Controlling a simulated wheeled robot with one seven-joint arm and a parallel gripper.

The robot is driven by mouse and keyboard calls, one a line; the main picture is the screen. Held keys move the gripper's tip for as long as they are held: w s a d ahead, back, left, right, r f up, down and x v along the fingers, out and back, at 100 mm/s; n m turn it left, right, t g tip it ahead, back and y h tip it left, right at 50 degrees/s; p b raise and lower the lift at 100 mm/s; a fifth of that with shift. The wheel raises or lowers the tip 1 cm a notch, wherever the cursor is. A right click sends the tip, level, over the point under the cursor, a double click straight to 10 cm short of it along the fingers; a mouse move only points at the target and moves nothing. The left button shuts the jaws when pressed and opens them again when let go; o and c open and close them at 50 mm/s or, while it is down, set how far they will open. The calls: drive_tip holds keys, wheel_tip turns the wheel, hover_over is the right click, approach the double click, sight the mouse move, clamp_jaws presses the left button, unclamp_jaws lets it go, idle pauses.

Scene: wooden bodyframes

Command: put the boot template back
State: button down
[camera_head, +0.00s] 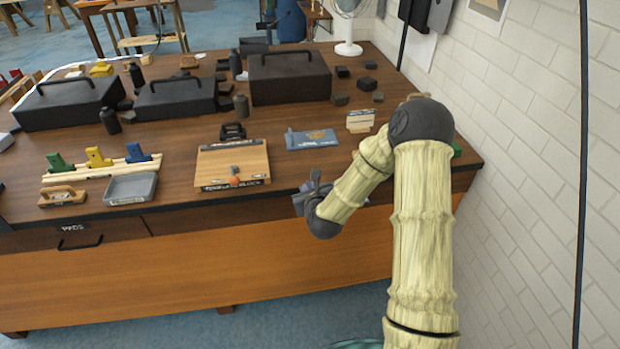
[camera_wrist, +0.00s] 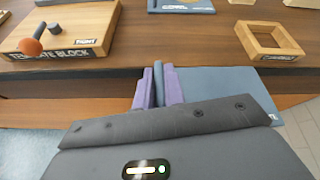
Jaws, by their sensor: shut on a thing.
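My gripper (camera_wrist: 155,88) is shut on a flat blue-grey plate (camera_wrist: 225,90), which looks like the boot template. In the wrist view the plate extends right of the purple fingers, in front of the bench edge; its full outline is hidden by my gripper body. In the head view my gripper (camera_head: 312,190) is at the bench's front edge, right of the template block (camera_head: 230,163), and my arm hides most of the plate. The block is a wooden board with a lettered front edge and an orange-headed tool (camera_wrist: 30,46) on it. The block is apart from my gripper.
A blue lettered flat piece (camera_head: 312,139) lies on the bench behind my gripper. A square wooden frame (camera_wrist: 246,45) lies at right in the wrist view. A grey tray (camera_head: 131,188) and coloured clamps (camera_head: 98,158) are at left. Dark cases (camera_head: 288,80) stand behind.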

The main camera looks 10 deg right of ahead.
drive_tip(key=s+d+f, duration=0.2)
drive_tip(key=s+f, duration=0.7)
drive_tip(key=f, duration=0.2)
drive_tip(key=shift+s+d, duration=0.2)
drive_tip(key=shift+s, duration=0.05)
drive_tip(key=shift+w+f, duration=0.1)
drive_tip(key=shift+f, duration=0.05)
